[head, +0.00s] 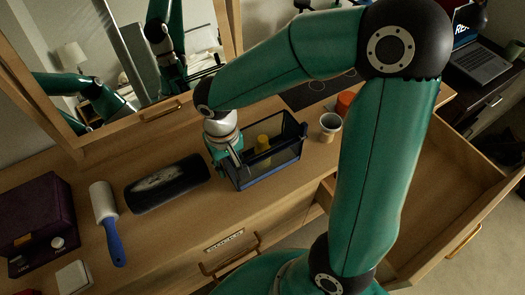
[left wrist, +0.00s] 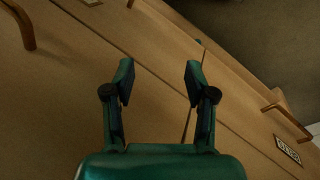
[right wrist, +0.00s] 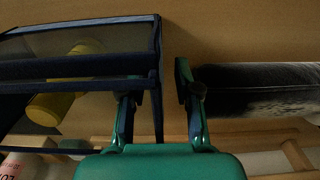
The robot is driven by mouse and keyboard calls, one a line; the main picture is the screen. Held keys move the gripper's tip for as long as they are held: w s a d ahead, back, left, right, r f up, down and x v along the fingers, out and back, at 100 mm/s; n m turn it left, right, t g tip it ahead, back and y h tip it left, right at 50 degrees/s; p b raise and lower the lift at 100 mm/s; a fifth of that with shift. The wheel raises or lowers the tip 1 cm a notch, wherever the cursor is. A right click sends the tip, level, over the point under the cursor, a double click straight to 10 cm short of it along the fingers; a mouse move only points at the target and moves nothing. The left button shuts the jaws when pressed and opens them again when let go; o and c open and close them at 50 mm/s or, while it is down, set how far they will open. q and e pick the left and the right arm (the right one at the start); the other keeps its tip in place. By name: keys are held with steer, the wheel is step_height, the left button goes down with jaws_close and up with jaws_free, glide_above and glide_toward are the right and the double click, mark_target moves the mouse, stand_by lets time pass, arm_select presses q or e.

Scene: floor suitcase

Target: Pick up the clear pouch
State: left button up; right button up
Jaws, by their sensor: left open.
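The clear pouch (head: 283,165) stands upright on the wooden dresser top in the head view. It is see-through with dark blue edges, and a yellow item (head: 263,143) shows inside. My right gripper (head: 230,163) is at its left end. In the right wrist view the pouch (right wrist: 100,84) fills the upper left, and its end edge lies between the fingers of my right gripper (right wrist: 157,92). The fingers are apart, with a gap to the edge on the right. My left gripper (left wrist: 160,72) is open and empty, facing drawer fronts in the left wrist view.
A dark glasses-case-like object (head: 167,184) and a lint roller (head: 106,215) lie left of the pouch. A purple box (head: 38,225) stands at far left. A cup (head: 330,126) stands to the right. A mirror (head: 140,60) rises behind; an open drawer (head: 440,190) juts out at right.

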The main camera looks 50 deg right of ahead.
jaws_close()
stand_by(0.5)
